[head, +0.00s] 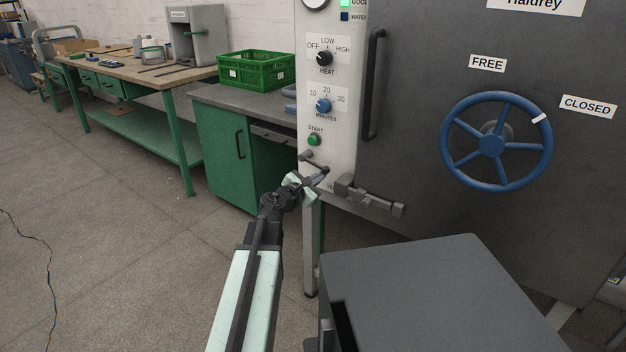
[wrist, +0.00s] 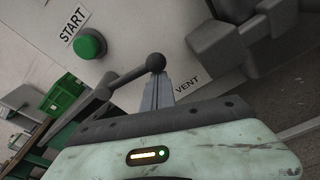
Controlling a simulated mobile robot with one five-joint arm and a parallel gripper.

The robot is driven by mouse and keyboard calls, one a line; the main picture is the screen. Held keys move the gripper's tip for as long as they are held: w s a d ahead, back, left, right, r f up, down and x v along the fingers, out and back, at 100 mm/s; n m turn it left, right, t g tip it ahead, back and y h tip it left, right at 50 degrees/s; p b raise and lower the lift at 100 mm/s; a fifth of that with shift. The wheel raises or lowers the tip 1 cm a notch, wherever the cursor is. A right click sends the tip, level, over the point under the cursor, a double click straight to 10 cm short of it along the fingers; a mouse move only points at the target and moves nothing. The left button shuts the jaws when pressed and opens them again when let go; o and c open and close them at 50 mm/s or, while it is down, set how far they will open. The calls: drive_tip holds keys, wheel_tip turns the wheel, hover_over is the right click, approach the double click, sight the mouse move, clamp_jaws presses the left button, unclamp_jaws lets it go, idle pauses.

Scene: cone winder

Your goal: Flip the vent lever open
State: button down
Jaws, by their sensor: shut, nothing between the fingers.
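The vent lever (head: 314,163) is a dark grey bar on the white control panel, below the green START button (head: 313,140). In the wrist view the lever (wrist: 130,75) runs from its pivot at lower left up to a ball knob (wrist: 155,63) at its right end. My gripper (head: 313,181) is in front of the panel's lower part. In the wrist view its narrow grey fingers (wrist: 158,94) are shut and empty, with the tips just below the ball knob. I cannot tell whether they touch it. The VENT label (wrist: 187,85) lies right of the fingers.
A dark latch (head: 368,194) sticks out right of my gripper, at the door's lower left. A blue handwheel (head: 490,144) and a long door handle (head: 374,84) are on the door. A green cabinet (head: 225,150) stands left; floor between is clear.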

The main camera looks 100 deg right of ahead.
drive_tip(key=shift+s, duration=0.2)
idle(0.3)
